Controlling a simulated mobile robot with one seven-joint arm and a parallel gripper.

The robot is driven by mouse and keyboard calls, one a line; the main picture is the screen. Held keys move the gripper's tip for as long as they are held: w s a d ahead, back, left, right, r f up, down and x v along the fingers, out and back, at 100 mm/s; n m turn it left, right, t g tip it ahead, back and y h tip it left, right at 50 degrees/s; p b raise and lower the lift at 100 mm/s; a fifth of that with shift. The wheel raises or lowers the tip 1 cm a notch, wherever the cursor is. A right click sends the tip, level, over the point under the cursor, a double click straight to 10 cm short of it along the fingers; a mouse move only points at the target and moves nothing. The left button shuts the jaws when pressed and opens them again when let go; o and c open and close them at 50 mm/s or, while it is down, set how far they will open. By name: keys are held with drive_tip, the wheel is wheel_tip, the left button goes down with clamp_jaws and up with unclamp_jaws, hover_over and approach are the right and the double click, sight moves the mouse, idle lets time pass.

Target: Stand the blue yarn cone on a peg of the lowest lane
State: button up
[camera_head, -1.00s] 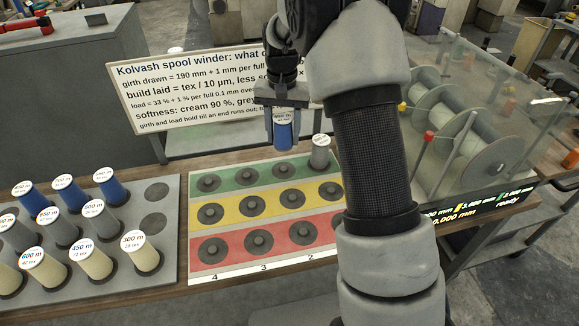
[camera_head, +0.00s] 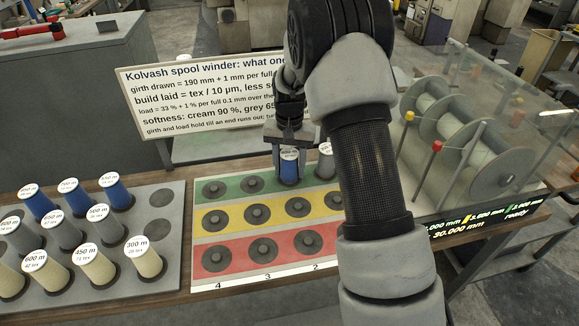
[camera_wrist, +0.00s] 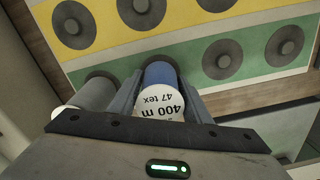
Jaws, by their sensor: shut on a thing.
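The blue yarn cone (camera_head: 289,170), with a white top label, is upright at the green lane (camera_head: 205,200) of the peg board, the lane farthest back. My gripper (camera_head: 289,147) is shut on its upper part from above. In the wrist view the blue cone (camera_wrist: 161,76) sits between the two fingers (camera_wrist: 158,100), its label reading 400 m, 47 tex. Its base is at the green lane; I cannot tell whether it rests on the board, and any peg beneath it is hidden. A grey cone (camera_head: 325,158) stands just right of it in that lane.
The yellow lane (camera_head: 225,225) and red lane (camera_head: 237,270) show empty pegs; my arm hides their right part. A grey tray (camera_head: 150,195) at left holds several blue, grey and cream cones. A sign (camera_head: 200,95) stands behind; a clear-covered winder (camera_head: 470,135) is at right.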

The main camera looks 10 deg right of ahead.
drive_tip(key=o, duration=1.1)
drive_tip(key=shift+f, duration=0.1)
drive_tip(key=shift+o, duration=0.2)
